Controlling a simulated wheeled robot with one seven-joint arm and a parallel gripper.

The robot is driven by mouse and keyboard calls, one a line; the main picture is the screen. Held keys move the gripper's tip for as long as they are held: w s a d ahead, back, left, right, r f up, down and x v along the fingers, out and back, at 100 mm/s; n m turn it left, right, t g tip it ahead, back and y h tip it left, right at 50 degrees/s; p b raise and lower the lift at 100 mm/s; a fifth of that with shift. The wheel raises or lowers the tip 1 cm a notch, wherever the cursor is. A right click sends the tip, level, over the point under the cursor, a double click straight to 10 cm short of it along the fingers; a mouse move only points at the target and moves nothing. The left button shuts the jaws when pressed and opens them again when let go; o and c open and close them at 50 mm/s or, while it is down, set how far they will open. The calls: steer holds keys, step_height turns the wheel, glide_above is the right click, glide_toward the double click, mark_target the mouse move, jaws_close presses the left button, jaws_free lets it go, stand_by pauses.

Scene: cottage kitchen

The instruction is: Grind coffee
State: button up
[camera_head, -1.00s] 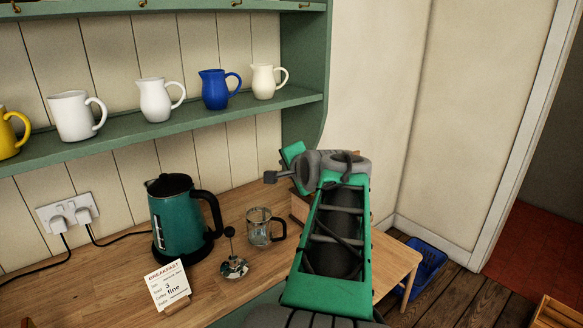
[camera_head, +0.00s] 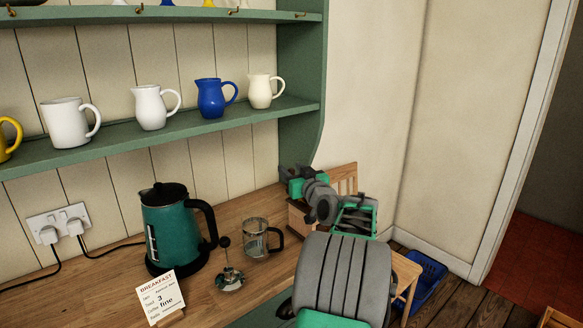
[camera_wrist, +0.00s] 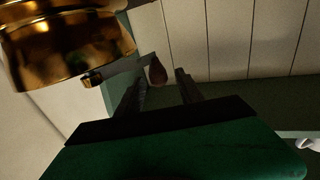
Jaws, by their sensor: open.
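A brass, shiny body (camera_wrist: 65,45), looking like the top of a coffee grinder, fills the upper left of the wrist view. A crank arm (camera_wrist: 120,68) reaches from it to a dark wooden knob (camera_wrist: 158,72). My gripper (camera_wrist: 160,90) is open, with the knob showing between its fingertips; I cannot tell whether they touch it. In the head view my gripper (camera_head: 288,175) is near the shelf's right end, partly hidden by my arm. A wooden box-like piece (camera_head: 298,217) shows beside my arm, mostly hidden; it may be the grinder's base.
A glass press jug (camera_head: 256,238) and its plunger (camera_head: 231,277) stand left of my arm. Several jugs line the shelf (camera_head: 150,142) above. A blue crate (camera_head: 427,280) is on the floor.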

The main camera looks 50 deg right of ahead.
steer(key=shift+w+d, duration=0.1)
steer(key=shift+w, duration=0.25)
steer(key=shift+c, duration=0.3)
jaws_close()
stand_by(0.9)
